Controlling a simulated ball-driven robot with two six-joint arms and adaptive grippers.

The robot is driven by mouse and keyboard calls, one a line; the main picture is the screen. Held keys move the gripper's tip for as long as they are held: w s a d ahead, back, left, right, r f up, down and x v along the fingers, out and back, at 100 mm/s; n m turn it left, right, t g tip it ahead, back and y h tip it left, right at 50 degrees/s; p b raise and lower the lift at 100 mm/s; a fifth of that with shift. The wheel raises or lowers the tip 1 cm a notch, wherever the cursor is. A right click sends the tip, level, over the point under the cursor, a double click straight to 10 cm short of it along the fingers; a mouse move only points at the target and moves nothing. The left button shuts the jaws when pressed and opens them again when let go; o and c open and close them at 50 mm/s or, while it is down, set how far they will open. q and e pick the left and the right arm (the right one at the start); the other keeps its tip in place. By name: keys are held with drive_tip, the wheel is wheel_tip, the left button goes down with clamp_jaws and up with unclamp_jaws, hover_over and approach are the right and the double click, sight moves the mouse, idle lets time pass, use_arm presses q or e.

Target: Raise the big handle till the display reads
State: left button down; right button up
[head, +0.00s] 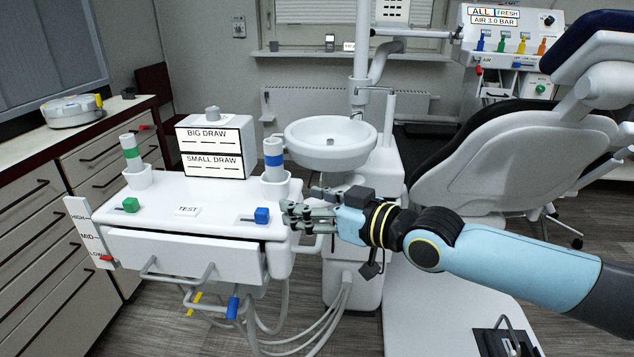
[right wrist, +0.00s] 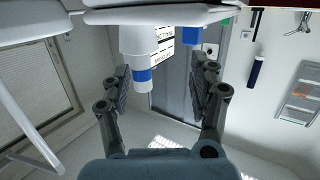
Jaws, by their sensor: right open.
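The display box (head: 210,152) on the tray unit carries the lines BIG DRAW and SMALL DRAW, each with only dashes. A white handle with a blue band (head: 273,152) stands in a cup holder at the tray's right. A white handle with a green band (head: 131,150) stands in the left holder. I cannot tell for sure which is the big one. My right gripper (head: 287,213) is open and empty beside the tray's right edge, below and right of the blue-banded handle. In the right wrist view the blue-banded handle (right wrist: 141,75) shows between the open fingers (right wrist: 162,80), apparently untouched. My left gripper is out of view.
A blue block (head: 262,215) and a green block (head: 131,205) sit on the tray (head: 205,190). A white basin (head: 331,137) stands behind my right gripper. A HIGH-MID-LOW scale (head: 85,230) is at the left. Hoses hang below.

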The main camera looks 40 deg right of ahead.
sight(281, 168)
drive_tip(key=shift+t, duration=0.9)
drive_tip(key=w+b, duration=0.2)
drive_tip(key=w, duration=0.1)
drive_tip(key=w+d+r+b, duration=0.1)
drive_tip(key=w+b, duration=0.1)
drive_tip(key=w, duration=0.2)
drive_tip(key=w+d+r+b, duration=0.1)
drive_tip(key=w+b, duration=0.2)
drive_tip(key=shift+w+r, duration=0.1)
drive_tip(key=shift+w, duration=0.3)
drive_tip(key=shift+w+a+r+b, duration=0.15)
drive_tip(key=shift+w+b, duration=0.15)
drive_tip(key=shift+w, duration=0.3)
clamp_jaws()
